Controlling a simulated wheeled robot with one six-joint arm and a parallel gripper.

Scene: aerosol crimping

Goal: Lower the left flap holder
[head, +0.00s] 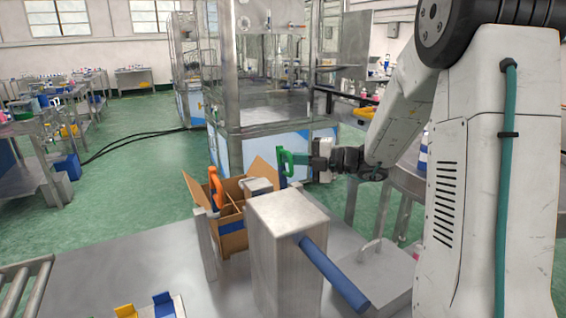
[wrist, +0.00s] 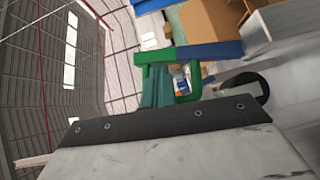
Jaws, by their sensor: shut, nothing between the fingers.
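A green-handled flap holder (head: 284,163) with a blue bar stands at the right side of the open cardboard box (head: 233,240). An orange-handled flap holder (head: 215,188) stands at the box's left side. My gripper (head: 306,161) is shut, right beside the green handle, with its fingers pointing left toward it. In the wrist view the green handle (wrist: 193,83) lies straight ahead of my gripper, with its blue bar (wrist: 222,50) running right toward the box. The fingertips are hard to tell from the green handle there, so I cannot tell whether they touch.
A metal block (head: 287,250) with a blue lever (head: 333,272) stands in front of the box. A metal lid with a handle (head: 372,270) is to its right. A large glazed machine (head: 270,120) stands behind. The metal table (head: 150,260) is mostly clear at left, with small yellow and blue pieces at the front.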

